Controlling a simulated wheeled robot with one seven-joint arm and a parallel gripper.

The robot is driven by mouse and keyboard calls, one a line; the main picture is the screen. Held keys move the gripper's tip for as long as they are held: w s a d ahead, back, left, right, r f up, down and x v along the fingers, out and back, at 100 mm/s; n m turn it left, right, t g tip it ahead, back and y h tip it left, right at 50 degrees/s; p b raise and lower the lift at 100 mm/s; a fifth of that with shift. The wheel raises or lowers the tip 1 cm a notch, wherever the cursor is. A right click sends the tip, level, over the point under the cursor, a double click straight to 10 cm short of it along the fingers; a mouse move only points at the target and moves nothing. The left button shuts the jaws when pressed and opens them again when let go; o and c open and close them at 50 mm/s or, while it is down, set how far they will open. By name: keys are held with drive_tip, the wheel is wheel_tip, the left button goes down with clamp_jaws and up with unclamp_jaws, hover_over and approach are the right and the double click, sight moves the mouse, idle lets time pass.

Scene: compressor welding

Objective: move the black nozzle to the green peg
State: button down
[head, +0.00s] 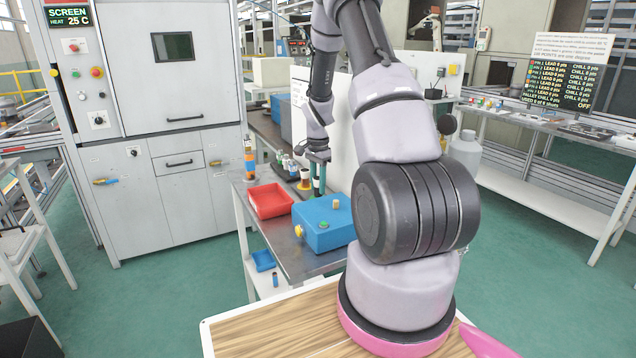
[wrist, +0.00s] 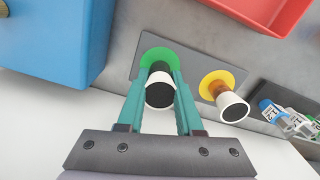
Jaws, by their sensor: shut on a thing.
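My gripper (wrist: 160,92) has teal fingers, which are shut around the black nozzle (wrist: 159,94). That nozzle shows a dark round end with a white rim. It stands over the green disc (wrist: 150,56) of the green peg; the peg itself is hidden, and I cannot tell whether the nozzle rests on it. To the right, a second nozzle (wrist: 231,106) with a copper-coloured body and white rim stands on a yellow disc (wrist: 212,80). In the head view my gripper (head: 318,185) points down at the table's back edge, beside the yellow disc (head: 304,186).
A blue box (head: 325,222) stands close to the gripper, also seen in the wrist view (wrist: 62,38). A red tray (head: 270,201) is on the metal table nearby. Small labelled vials (wrist: 278,113) stand right of the yellow disc. A white panel (head: 338,130) rises behind.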

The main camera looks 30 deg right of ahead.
drive_tip(key=shift+f, duration=0.4)
drive_tip(key=shift+c, duration=2.4)
unclamp_jaws()
wheel_tip(320, 180, up, 11)
drive_tip(key=shift+f, duration=0.15)
